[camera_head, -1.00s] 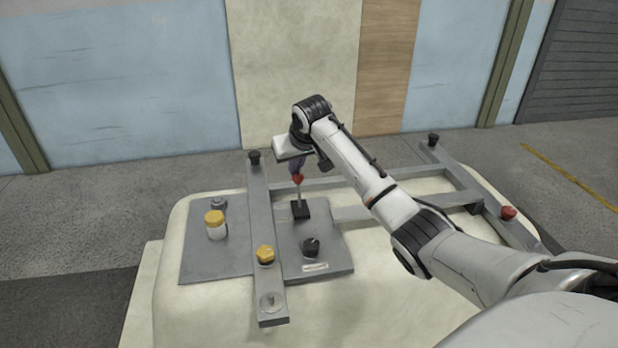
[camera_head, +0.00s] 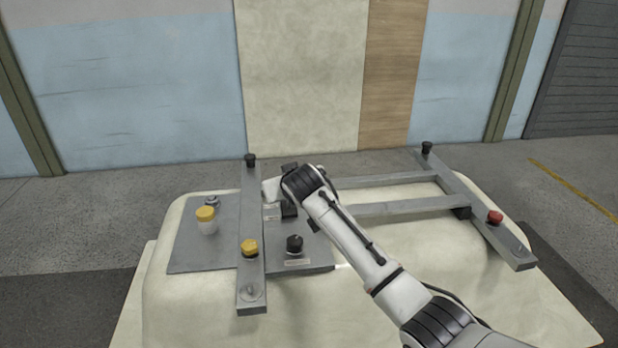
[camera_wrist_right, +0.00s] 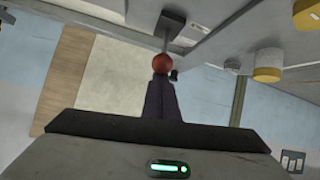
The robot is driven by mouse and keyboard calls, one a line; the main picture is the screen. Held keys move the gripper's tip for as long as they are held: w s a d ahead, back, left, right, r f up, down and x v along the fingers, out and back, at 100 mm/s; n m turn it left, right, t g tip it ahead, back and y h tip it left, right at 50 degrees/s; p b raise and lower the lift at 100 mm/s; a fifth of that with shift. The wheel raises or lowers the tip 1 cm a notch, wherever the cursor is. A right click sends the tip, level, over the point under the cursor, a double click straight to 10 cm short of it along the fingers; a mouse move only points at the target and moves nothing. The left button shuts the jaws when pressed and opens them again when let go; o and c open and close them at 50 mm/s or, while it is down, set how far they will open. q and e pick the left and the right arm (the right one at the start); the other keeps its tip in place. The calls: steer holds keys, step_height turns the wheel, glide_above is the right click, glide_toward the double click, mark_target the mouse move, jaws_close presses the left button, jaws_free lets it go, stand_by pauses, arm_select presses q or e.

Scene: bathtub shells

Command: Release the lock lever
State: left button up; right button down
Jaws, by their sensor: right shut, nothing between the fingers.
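The lock lever shows in the right wrist view as a red ball knob (camera_wrist_right: 161,62) on a thin metal stem rising from a dark base block. In the head view its black base (camera_head: 289,210) sits on the grey panel, while my right arm hides the knob and stem. My right gripper (camera_wrist_right: 162,82) is shut and empty, with its dark fingertips right at the red knob. I cannot tell whether they touch it. In the head view the gripper is mostly hidden behind my wrist, low over the panel. My left gripper is not in view.
A frame with a red knob (camera_head: 494,217) stands right, on the pale shell (camera_head: 375,325).

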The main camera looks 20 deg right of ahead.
steer(key=shift+s, duration=0.1)
steer(key=shift+f, duration=0.15)
stand_by(0.3)
step_height(320, 180, up, 3)
steer(key=w+p, duration=0.1)
steer(key=w, duration=0.2)
steer(key=v, duration=0.9)
steer(key=shift+s+r, duration=0.2)
steer(key=shift+r, duration=0.15)
steer(key=shift+a, duration=0.1)
